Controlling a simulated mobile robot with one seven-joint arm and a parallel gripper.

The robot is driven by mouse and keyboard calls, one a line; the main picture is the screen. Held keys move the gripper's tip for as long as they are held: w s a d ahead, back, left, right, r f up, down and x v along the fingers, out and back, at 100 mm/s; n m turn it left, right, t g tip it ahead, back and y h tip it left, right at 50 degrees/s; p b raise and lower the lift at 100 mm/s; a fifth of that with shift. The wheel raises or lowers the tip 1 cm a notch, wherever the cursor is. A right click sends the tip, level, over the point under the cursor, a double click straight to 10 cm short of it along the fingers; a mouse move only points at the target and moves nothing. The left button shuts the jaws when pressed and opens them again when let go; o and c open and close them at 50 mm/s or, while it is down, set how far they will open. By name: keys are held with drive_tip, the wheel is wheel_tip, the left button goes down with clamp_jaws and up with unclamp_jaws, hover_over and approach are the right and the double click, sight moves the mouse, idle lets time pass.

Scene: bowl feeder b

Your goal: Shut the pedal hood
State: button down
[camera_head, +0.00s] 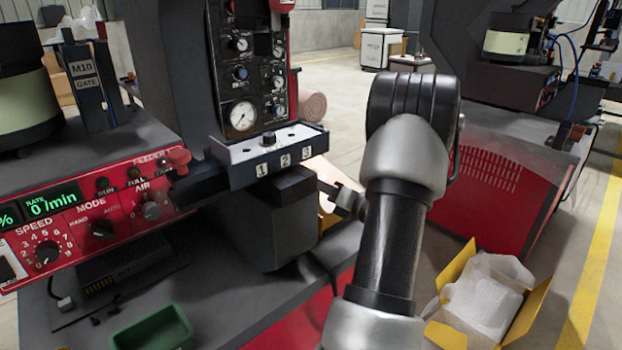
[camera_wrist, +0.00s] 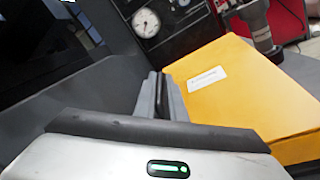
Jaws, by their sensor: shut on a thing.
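What looks like the pedal hood (camera_wrist: 235,92), a yellow panel with a small white label, fills the right of the wrist view, tilted in the picture. In the head view a small yellow-orange part shows low behind my arm, below the 1-2-3 switch panel; most of it is hidden. My gripper (camera_wrist: 161,96) is closed on a narrow dark piece right beside the yellow panel, apparently part of the hood; the exact contact is hard to see. In the head view my arm hides most of the gripper.
The switch panel (camera_head: 265,150) juts out just above the work area, with a dark grey block (camera_head: 268,222) below it. The red feeder control box (camera_head: 80,220) stands left. A green tray (camera_head: 152,332) lies at the front. An open carton (camera_head: 488,295) stands right.

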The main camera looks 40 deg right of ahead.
drive_tip(key=shift+a+f, duration=0.45)
drive_tip(key=shift+f, duration=0.1)
drive_tip(key=c, duration=1.8)
unclamp_jaws()
drive_tip(key=shift+c, duration=0.2)
drive_tip(key=shift+r, duration=0.1)
drive_tip(key=shift+s+d, duration=0.2)
drive_tip(key=shift+s, duration=0.25)
drive_tip(key=s+d+p, duration=0.2)
drive_tip(key=s, duration=1.4)
drive_tip(key=shift+d+f+p, duration=0.3)
drive_tip(key=shift+d+f, duration=0.1)
drive_tip(key=shift+f, duration=0.05)
drive_tip(key=shift+s, duration=0.1)
